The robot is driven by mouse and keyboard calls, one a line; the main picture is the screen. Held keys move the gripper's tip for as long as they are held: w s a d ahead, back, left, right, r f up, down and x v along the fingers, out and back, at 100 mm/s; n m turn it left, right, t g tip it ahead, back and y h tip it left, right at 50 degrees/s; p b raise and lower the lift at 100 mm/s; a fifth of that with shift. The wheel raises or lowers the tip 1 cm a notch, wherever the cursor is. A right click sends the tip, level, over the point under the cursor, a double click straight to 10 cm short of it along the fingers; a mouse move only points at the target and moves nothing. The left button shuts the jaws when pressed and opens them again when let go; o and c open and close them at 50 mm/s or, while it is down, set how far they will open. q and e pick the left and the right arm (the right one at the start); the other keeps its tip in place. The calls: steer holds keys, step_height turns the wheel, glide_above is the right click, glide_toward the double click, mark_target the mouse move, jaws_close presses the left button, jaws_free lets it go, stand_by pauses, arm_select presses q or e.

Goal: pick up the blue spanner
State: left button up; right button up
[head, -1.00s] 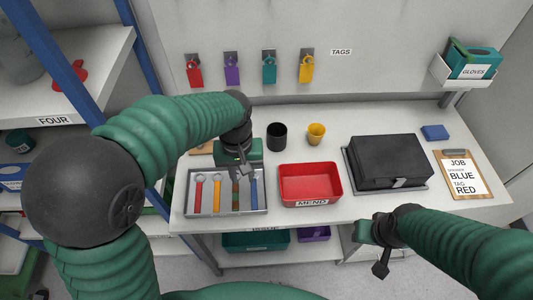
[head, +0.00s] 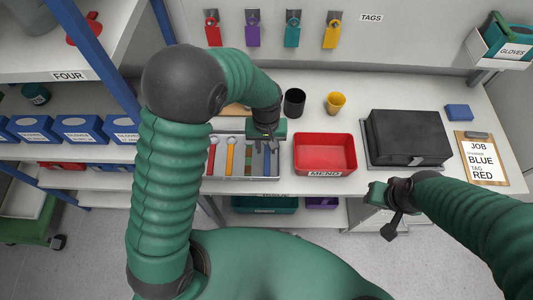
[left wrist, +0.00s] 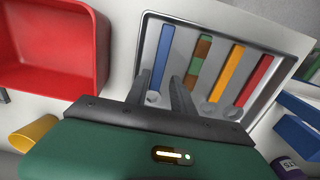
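The blue spanner (left wrist: 163,62) lies in the grey tray (left wrist: 143,35), leftmost in the left wrist view; in the head view the blue spanner (head: 267,163) is at the tray's right end, partly hidden by my gripper. My left gripper (head: 266,146) is over it. In the left wrist view my left gripper (left wrist: 160,80) is open, with its fingers apart on either side of the spanner's ring end. I cannot tell how far above it they are. My right gripper (head: 379,208) hangs in front of the bench's right part, its fingers unclear.
Striped, yellow and red spanners (left wrist: 262,75) lie beside the blue one. A red MEND bin (head: 325,155) stands right of the tray, then a black case (head: 408,137). A black cup (head: 294,102) and yellow cup (head: 336,103) stand behind. The job board (head: 482,160) reads BLUE and RED.

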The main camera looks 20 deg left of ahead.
mark_target(267, 155)
arm_select(q)
step_height(267, 155, down, 3)
steer(key=shift+s+r, duration=0.15)
steer(key=shift+d+f, duration=0.2)
steer(key=shift+a, duration=0.1)
jaws_close()
steer(key=shift+r, duration=0.1)
stand_by(1.0)
